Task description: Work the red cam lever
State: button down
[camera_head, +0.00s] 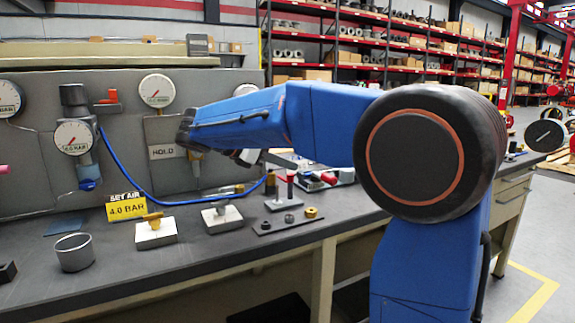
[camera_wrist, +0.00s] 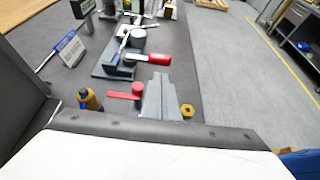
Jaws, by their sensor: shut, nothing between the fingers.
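A short red lever (camera_wrist: 124,96) with a rounded red end shows in the wrist view, just left of my gripper. In the head view a red-topped upright part (camera_head: 290,177) stands on a small grey base, probably the same lever. My gripper (camera_wrist: 160,82) is shut and empty, its grey fingers close to the right side of the lever. I cannot tell whether they touch it. In the head view my gripper (camera_head: 291,164) is low over the bench, partly hidden by my blue arm. A second red handle (camera_wrist: 148,58), on a metal clamp, lies just beyond the fingertips.
Brass-topped parts (camera_wrist: 187,111) flank the gripper. A gauge panel (camera_head: 115,100) rises behind.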

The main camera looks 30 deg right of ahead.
aim_at(326, 178)
jog(key=x, duration=1.1)
jog(key=shift+d+f, duration=0.1)
jog(key=shift+d, duration=0.05)
jog(key=shift+s+d+f, duration=0.1)
jog(key=shift+d+f, duration=0.1)
jog(key=shift+d, duration=0.45)
jog(key=shift+a, duration=0.15)
